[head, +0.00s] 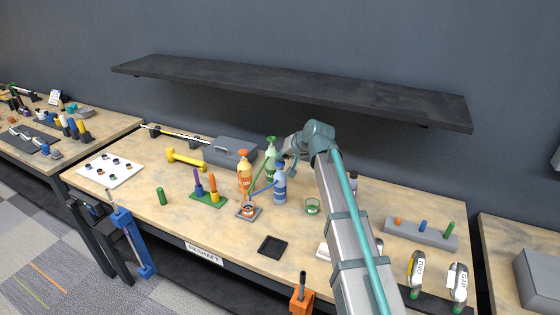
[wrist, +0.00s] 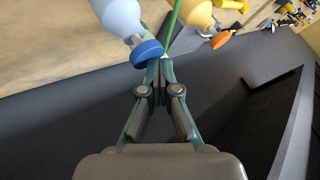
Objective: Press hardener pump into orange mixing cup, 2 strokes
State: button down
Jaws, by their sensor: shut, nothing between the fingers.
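The orange mixing cup (head: 248,209) sits on a small dark pad near the bench's front edge. Behind it stand an orange-topped pump bottle (head: 245,177), a green-topped one (head: 270,160) and a blue one (head: 280,188); I cannot read which holds hardener. Thin spouts reach from the bottles towards the cup. My gripper (head: 291,165) is by the blue and green bottles' tops. In the wrist view my gripper (wrist: 157,65) is shut and empty, its tips beside the blue pump top (wrist: 147,52); contact is unclear. The orange pump top (wrist: 221,39) is farther right.
A dark shelf (head: 290,90) hangs above the bench. A green ring-like cup (head: 312,206) stands right of the bottles. A green rack (head: 208,199) with purple and orange sticks is left of the cup. A black square tray (head: 272,246) lies in front. A grey case (head: 230,151) is behind.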

jog(key=shift+r+p, duration=0.4)
jog(key=shift+r, duration=0.5)
jog(key=shift+r, duration=0.1)
jog(key=shift+r+p, duration=1.25)
jog(key=shift+r, duration=1.15)
